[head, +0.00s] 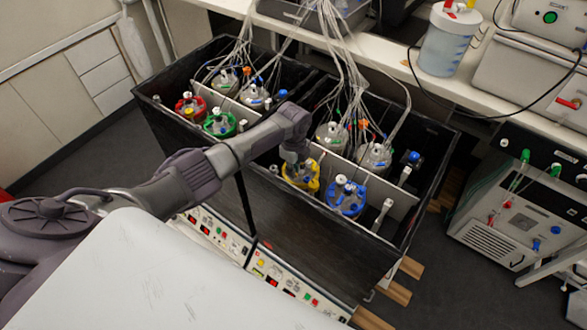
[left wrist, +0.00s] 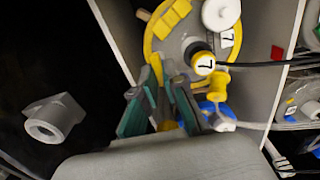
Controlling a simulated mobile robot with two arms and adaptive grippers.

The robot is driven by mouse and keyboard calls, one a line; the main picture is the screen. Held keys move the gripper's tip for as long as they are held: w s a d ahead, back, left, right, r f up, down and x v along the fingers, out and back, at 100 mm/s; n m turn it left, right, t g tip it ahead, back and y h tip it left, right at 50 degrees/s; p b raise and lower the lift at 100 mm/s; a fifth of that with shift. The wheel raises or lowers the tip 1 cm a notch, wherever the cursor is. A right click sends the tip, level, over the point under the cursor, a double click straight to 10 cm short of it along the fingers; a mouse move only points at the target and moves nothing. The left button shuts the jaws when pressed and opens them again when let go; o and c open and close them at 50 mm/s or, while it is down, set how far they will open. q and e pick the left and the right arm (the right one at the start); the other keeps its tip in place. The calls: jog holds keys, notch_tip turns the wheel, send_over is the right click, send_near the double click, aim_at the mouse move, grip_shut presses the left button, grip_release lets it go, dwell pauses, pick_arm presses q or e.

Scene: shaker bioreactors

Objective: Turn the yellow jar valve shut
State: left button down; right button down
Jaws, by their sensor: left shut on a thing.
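The yellow-ringed jar (head: 303,182) stands in the right half of the black box, in the front row. My left gripper (head: 295,160) reaches down over it from the left and partly covers its lid. In the left wrist view the jar's yellow ring (left wrist: 151,40) surrounds the lid, and the teal fingers of my left gripper (left wrist: 164,85) are closed together at its near edge. A yellow part (left wrist: 168,125) shows between the fingers; the valve's angle cannot be told. A yellow fitting (left wrist: 214,83) is just right of the fingers. My right gripper is in neither view.
A blue-ringed jar (head: 346,199) stands right of the yellow one. Red (head: 190,107) and green (head: 220,124) ringed jars are in the left half. A white divider (head: 370,183) runs behind the yellow and blue jars. Many tubes (head: 340,50) hang over the back row.

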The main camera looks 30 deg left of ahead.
pick_arm(q)
jog(key=c, duration=1.2)
grip_release()
jog(key=shift+c, duration=0.2)
notch_tip(320, 180, up, 12)
